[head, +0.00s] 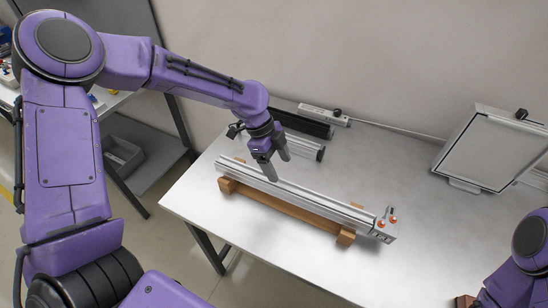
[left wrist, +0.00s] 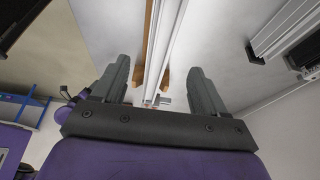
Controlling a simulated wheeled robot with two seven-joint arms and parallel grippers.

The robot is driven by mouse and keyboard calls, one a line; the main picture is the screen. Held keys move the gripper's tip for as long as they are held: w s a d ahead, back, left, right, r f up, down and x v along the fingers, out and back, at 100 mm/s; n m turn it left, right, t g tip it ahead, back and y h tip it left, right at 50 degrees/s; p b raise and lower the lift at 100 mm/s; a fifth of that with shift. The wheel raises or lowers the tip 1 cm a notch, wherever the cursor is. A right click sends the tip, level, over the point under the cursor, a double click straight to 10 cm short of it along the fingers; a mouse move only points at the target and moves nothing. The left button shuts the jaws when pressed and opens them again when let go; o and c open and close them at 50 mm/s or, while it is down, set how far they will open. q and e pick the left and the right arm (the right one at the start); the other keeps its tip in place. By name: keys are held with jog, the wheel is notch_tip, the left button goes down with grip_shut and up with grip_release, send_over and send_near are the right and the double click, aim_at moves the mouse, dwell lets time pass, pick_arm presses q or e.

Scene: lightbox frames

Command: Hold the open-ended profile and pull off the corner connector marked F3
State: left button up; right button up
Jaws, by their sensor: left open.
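A long silver aluminium profile (head: 300,198) lies across wooden supports (head: 290,209) on the table in the head view. The corner connector (head: 383,231) sits on its right end, with orange-red parts and a dark label too small to read. My left gripper (head: 275,172) is open above the profile, left of its middle. In the left wrist view, the profile (left wrist: 165,45) runs between the open fingers of my left gripper (left wrist: 160,80), and I see no contact. My right arm shows at the lower right edge of the head view, but its gripper is out of view.
A black bar (head: 303,124) and a second profile (head: 300,145) lie at the table's back left, behind my left gripper. A white power strip (head: 323,115) with a cable lies there too. A framed panel (head: 492,150) stands at the back right. The table (head: 215,205) is clear in front.

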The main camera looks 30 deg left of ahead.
aim_at(288, 186)
pick_arm(q)
jog(key=x, duration=0.9)
jog(key=shift+f, duration=0.4)
jog(key=shift+d+f, duration=0.15)
jog(key=shift+f, duration=0.05)
jog(key=shift+c, duration=1)
jog(key=c, duration=1)
